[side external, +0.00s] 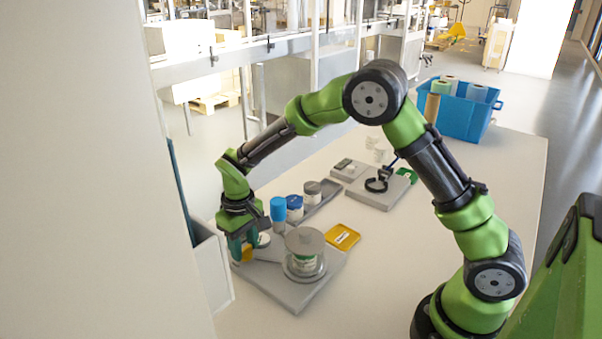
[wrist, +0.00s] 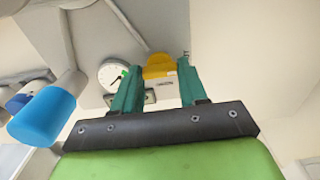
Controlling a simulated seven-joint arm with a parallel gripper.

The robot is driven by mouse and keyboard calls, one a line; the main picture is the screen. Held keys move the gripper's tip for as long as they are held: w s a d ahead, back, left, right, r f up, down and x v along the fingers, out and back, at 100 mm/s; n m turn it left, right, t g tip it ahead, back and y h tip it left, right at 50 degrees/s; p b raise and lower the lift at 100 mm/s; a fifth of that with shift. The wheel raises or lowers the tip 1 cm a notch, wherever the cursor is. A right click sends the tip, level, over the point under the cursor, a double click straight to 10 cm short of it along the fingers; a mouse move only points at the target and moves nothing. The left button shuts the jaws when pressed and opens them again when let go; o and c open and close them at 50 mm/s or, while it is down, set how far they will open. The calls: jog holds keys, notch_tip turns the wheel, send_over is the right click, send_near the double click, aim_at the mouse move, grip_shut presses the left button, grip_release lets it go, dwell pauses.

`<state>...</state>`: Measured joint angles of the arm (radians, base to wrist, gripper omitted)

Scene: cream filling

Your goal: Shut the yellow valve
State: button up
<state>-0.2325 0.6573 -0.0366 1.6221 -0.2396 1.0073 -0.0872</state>
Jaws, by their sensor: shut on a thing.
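The yellow valve (wrist: 160,66) shows in the wrist view between my two green fingers, beside a round white dial gauge (wrist: 112,73). My gripper (side external: 239,250) is shut on the valve, one finger on each side of it. In the side view my gripper points down at the left end of the grey base plate (side external: 290,295). Only a bit of the yellow valve (side external: 248,254) shows there, next to the fingers. The gauge (side external: 263,240) sits just right of my gripper. The exact angle of the valve handle is hard to tell.
A clear vessel with a grey round lid (side external: 305,240) stands on the plate, right of my gripper. A blue-capped bottle (side external: 278,213) and jars (side external: 295,207) stand close behind. A yellow tray (side external: 342,237) lies to the right. A blue crate (side external: 462,115) stands at the back.

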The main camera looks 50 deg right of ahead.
aim_at(251, 256)
dwell(0.4)
jog(key=o, duration=1.1)
jog(key=shift+c, duration=0.2)
notch_tip(251, 256, up, 17)
jog(key=s+d+r+m+t+y, duration=0.1)
jog(key=s+d+r+m+t, duration=0.1)
jog(key=s, duration=0.9)
jog(key=s+d+r+m+t+y, duration=0.1)
jog(key=s+d+t, duration=0.3)
jog(key=s, duration=0.7)
jog(key=shift+r+m+t, duration=0.5)
jog(key=shift+r+t, duration=0.05)
jog(key=shift+t, duration=0.05)
